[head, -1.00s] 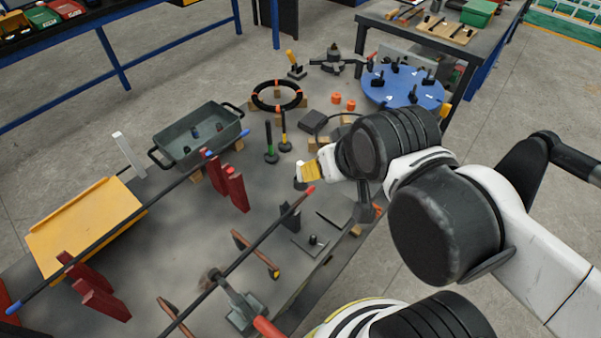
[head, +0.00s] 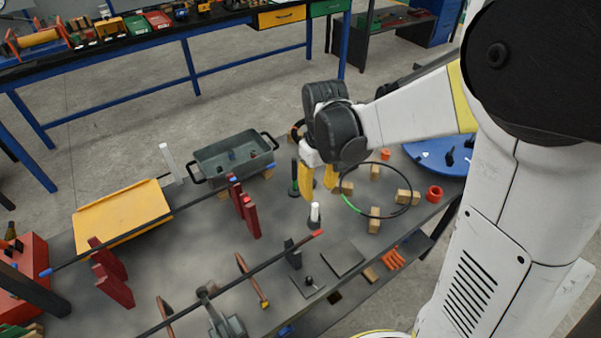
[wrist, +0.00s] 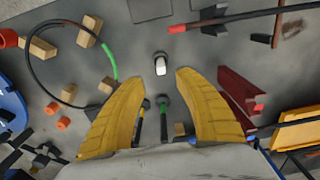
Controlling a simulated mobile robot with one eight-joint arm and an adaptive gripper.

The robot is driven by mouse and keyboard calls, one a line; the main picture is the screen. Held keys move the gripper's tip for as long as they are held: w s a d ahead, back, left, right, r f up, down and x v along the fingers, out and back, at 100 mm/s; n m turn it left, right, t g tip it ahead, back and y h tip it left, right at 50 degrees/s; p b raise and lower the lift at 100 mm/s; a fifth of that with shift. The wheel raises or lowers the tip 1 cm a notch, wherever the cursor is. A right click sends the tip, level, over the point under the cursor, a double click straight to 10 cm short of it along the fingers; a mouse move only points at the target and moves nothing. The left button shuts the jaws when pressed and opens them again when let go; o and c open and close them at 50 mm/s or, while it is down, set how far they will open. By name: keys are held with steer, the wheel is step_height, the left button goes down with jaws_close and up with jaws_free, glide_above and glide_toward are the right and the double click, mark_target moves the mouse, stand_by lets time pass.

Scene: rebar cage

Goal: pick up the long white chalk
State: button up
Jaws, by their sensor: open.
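A white chalk-like stick (head: 315,212) stands upright in a small dark round base on the grey table. It also shows in the wrist view (wrist: 160,64), seen nearly end-on just beyond the gap between my fingertips. My gripper (head: 318,188) points down with its two yellow fingers apart and nothing between them. It is above and slightly behind the stick in the head view, apart from it. In the wrist view the fingertips (wrist: 160,80) lie to either side, short of the stick. I cannot tell the stick's full length.
A black and green ring (head: 380,190) on wooden blocks is right of my gripper. Green and yellow upright tools (wrist: 163,115) stand close behind the stick. A red-tipped rod (head: 270,262) crosses in front.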

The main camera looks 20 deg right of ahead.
mark_target(315, 212)
step_height(315, 212, down, 6)
steer(key=shift+w+a+f+b, duration=0.1)
steer(key=shift+w+f+b, duration=0.05)
steer(key=shift+b, duration=1.1)
steer(key=f+b, duration=0.3)
steer(key=f, duration=0.2)
steer(key=shift+w, duration=0.2)
jaws_close()
